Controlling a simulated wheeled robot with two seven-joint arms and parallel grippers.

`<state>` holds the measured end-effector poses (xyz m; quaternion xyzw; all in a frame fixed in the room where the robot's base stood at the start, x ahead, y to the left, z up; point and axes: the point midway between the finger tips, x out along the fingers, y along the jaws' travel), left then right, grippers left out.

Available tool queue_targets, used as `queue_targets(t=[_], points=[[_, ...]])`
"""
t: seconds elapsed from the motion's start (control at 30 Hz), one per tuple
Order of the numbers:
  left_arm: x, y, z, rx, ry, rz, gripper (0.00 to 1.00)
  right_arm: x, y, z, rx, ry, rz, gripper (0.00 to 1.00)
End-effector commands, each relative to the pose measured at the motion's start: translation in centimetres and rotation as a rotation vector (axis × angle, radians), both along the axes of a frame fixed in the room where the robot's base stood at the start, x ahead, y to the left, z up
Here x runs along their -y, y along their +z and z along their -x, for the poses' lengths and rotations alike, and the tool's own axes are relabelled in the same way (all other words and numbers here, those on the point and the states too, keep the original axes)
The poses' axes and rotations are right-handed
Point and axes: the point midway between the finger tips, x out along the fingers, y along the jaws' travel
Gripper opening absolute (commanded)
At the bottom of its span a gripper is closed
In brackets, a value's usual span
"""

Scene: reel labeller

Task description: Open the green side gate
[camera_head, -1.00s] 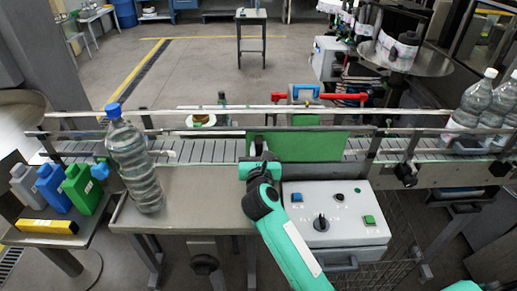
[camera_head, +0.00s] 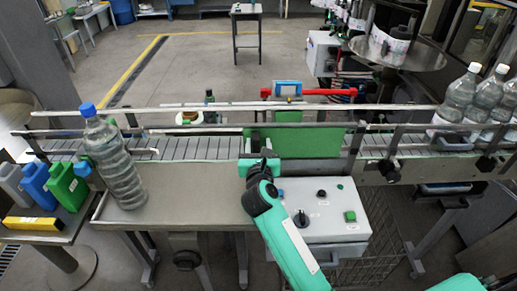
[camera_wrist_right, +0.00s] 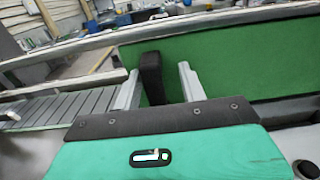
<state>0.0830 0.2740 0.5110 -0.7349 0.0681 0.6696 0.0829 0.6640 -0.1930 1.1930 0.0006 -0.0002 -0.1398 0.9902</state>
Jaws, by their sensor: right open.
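The green side gate (camera_head: 318,142) stands upright along the near side of the conveyor, in the middle of the head view. It also fills the right of the right wrist view (camera_wrist_right: 240,62). My right gripper (camera_head: 259,164) is at the gate's left end. In the right wrist view its two grey fingers (camera_wrist_right: 160,85) are spread apart. A black upright handle (camera_wrist_right: 152,76) stands between them, in front of the green panel, with gaps seen at its sides. Its lower part is hidden behind my gripper. My left gripper is not in view.
The conveyor (camera_head: 205,148) runs across behind the gate. A large water bottle (camera_head: 115,165) stands on the steel table (camera_head: 180,205) at left. A control box (camera_head: 325,215) with buttons stands right of my arm. Several bottles (camera_head: 470,100) are at the right.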

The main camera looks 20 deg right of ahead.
Motion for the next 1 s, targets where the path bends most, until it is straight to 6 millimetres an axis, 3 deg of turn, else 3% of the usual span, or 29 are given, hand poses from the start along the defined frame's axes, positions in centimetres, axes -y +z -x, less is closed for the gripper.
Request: queue_targets(t=[0.2, 0.7, 1.0], points=[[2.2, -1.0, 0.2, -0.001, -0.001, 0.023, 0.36, -0.6, -0.3, 1.9, 0.001, 0.001, -0.003, 0.42], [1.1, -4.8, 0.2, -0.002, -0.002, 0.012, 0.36, -3.2, -0.3, 11.7, 0.001, 0.001, -0.004, 0.42], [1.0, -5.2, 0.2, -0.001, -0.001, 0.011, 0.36, -3.6, 0.0, 13.3, 0.000, 0.000, -0.002, 0.42]])
